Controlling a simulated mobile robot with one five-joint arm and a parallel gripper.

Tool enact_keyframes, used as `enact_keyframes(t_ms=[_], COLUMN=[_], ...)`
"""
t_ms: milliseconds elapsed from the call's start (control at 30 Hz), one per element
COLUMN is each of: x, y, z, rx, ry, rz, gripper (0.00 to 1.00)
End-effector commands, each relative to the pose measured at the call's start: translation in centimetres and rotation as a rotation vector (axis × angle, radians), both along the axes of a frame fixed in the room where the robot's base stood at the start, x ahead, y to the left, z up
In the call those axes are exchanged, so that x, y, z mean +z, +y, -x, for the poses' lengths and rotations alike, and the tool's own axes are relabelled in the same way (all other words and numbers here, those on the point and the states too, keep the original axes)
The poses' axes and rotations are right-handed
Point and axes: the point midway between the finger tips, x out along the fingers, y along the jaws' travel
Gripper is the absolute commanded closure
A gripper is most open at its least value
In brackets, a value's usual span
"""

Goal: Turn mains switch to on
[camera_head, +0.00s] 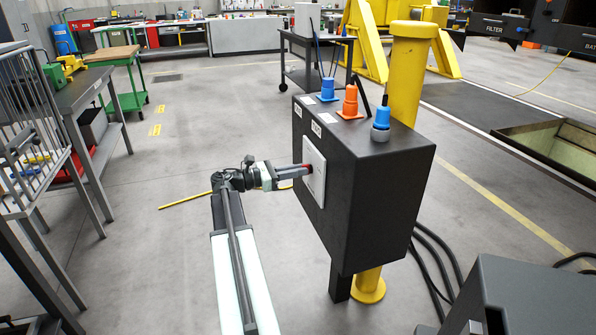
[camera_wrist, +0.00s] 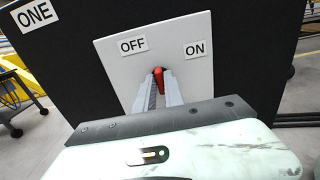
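The mains switch has a red handle (camera_wrist: 158,77) on a light grey plate (camera_wrist: 112,65), with an OFF label (camera_wrist: 133,45) at upper left and an ON label (camera_wrist: 195,49) at upper right. The handle stands between the labels, nearer OFF. My gripper (camera_wrist: 161,82) has a finger on each side of the handle and looks shut on it, hiding part of it. In the head view, my gripper (camera_head: 303,169) meets the plate (camera_head: 314,172) on the side of the black box (camera_head: 375,190), with a bit of red at its tip.
The box stands by a yellow post (camera_head: 408,75) and carries blue and orange connectors (camera_head: 350,102) on top. Black cables (camera_head: 435,262) lie at right. A grey table (camera_head: 70,95) and metal rack (camera_head: 30,130) stand at left. Floor between is mostly open.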

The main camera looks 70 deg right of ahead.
Motion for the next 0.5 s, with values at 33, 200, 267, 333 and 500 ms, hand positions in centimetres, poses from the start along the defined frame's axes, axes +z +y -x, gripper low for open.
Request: enact_keyframes(t_ms=[33, 200, 267, 333, 500], x=[0.00, -0.01, -0.01, -0.01, -0.02], y=[0.00, 0.00, -0.01, 0.00, 0.02], z=[0.00, 0.00, 0.01, 0.01, 0.03], rx=[0.000, 0.000, 0.000, 0.000, 0.000], ry=[0.000, 0.000, -0.002, -0.008, -0.041], rz=[0.000, 0.000, 0.002, 0.009, 0.050], gripper=[1.00, 1.00, 1.00, 1.00, 1.00])
